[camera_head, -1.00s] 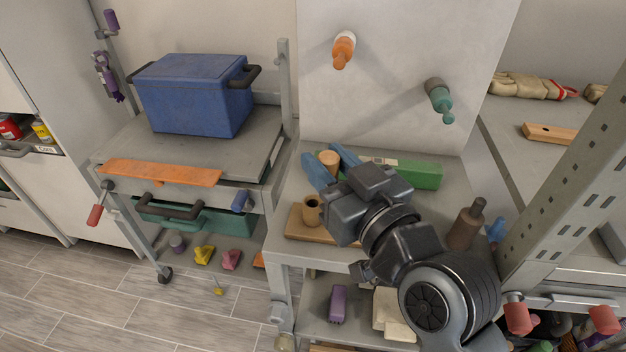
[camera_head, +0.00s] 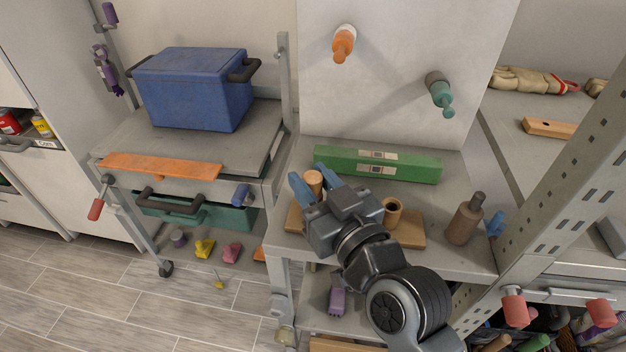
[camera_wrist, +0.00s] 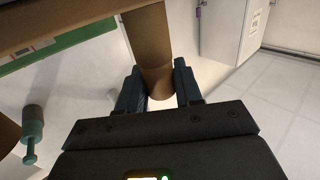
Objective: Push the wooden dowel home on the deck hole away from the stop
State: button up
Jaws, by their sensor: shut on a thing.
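The wooden dowel (camera_head: 314,181) is a light tan cylinder held upright between the blue fingers of my gripper (camera_head: 317,184). In the wrist view, the dowel (camera_wrist: 161,85) shows between the fingertips (camera_wrist: 160,90), in line with a wider tan collar (camera_wrist: 147,35) against a brown board. How deep it sits in the collar cannot be told. The wooden deck (camera_head: 410,236) lies on the shelf under my gripper, and its middle is hidden. A hollow tan collar (camera_head: 392,210) stands open on its right part. I cannot tell which part is the stop.
A green level (camera_head: 380,165) lies behind the deck. A brown bottle (camera_head: 465,218) stands to the right. Orange (camera_head: 344,45) and teal (camera_head: 439,92) pegs stick out from the back panel. A blue cooler (camera_head: 193,88) sits on the left cart.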

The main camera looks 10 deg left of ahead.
jog(key=o, duration=1)
jog(key=shift+p, duration=0.4)
